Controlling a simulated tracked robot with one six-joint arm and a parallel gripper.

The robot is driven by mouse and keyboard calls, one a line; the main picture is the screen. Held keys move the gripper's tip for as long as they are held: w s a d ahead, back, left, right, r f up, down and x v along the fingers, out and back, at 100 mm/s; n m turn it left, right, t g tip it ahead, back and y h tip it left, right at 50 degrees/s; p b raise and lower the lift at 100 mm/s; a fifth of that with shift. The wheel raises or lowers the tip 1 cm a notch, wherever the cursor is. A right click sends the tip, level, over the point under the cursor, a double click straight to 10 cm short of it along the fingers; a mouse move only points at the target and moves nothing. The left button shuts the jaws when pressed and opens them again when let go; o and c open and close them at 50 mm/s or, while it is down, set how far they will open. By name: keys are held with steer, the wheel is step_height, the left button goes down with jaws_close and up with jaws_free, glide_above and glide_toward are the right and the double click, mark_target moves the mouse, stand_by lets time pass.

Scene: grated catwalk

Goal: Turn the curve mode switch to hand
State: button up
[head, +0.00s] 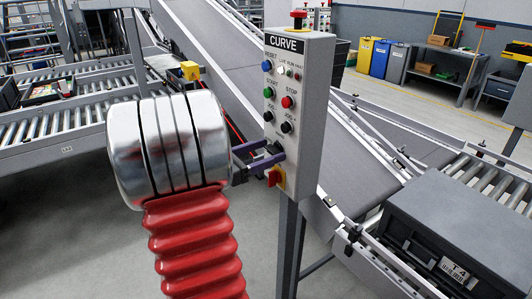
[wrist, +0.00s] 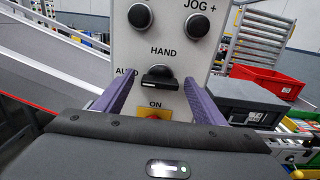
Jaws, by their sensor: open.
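The curve mode switch (wrist: 160,72) is a black knob low on the grey control box labelled CURVE (head: 302,95). In the wrist view HAND is printed above it and AUTO to its left. Its grip bar lies level, with the white mark on the left half, towards AUTO. In the head view the knob (head: 277,148) is partly covered by the fingers. My gripper (head: 262,152) is open, with its purple fingers at the front of the box. In the wrist view the fingers (wrist: 155,84) stand left and right of the knob, with gaps; I cannot tell any contact.
A yellow and red ON switch (head: 277,177) sits just below, partly hidden by my gripper in the wrist view. JOG knobs (head: 287,127) and coloured buttons are above. A red emergency button (head: 299,17) tops the box. Conveyors and a dark crate (head: 455,235) stand behind and right.

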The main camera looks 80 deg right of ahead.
steer(key=shift+c, duration=0.6)
steer(key=c, duration=0.9)
steer(key=shift+c, duration=0.2)
